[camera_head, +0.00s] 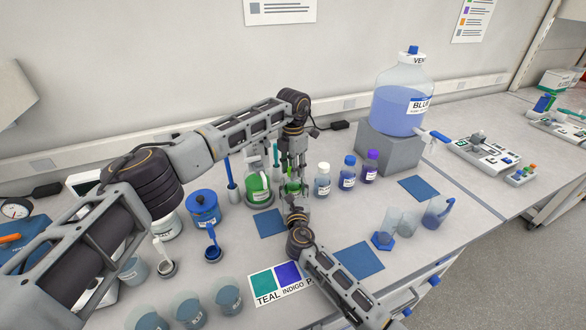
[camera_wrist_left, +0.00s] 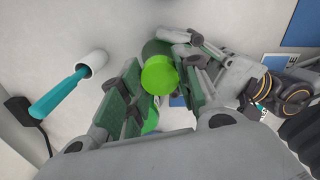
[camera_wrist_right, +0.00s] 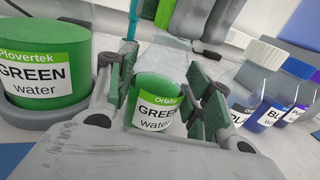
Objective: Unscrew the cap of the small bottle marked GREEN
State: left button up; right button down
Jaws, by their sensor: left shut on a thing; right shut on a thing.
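The small bottle marked GREEN (camera_wrist_right: 157,100) stands upright between the pads of my right gripper (camera_wrist_right: 165,98), which is shut on its body. In the head view the small bottle (camera_head: 293,187) is mostly hidden by both grippers. My left gripper (camera_head: 293,165) comes down from above, right over the bottle. In the left wrist view the bright green cap (camera_wrist_left: 160,75) lies between the fingers of my left gripper (camera_wrist_left: 160,92), which is shut on it. My right gripper (camera_head: 296,207) reaches in from the front. Whether the cap is loose on the neck cannot be told.
A large green-filled bottle (camera_head: 257,187) stands just left of the small one. A white-capped bottle (camera_head: 322,181), a blue-capped bottle (camera_head: 347,174) and a purple-capped bottle (camera_head: 370,167) stand close on the right. A blue mat (camera_head: 269,222) lies in front.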

pick_arm(q)
jog(key=shift+r, duration=1.15)
dwell(1.1)
jog(key=shift+r, duration=1.95)
pick_arm(e)
jog(key=c, duration=0.5)
grip_release()
jog(key=shift+c, duration=0.2)
jog(key=shift+s, duration=0.1)
jog(key=shift+s+d, duration=0.15)
jog(key=shift+s, duration=1.8)
jog(key=shift+s+d, duration=0.15)
jog(key=shift+s, duration=1.85)
jog(key=shift+s+d, duration=0.15)
jog(key=shift+s, duration=1.8)
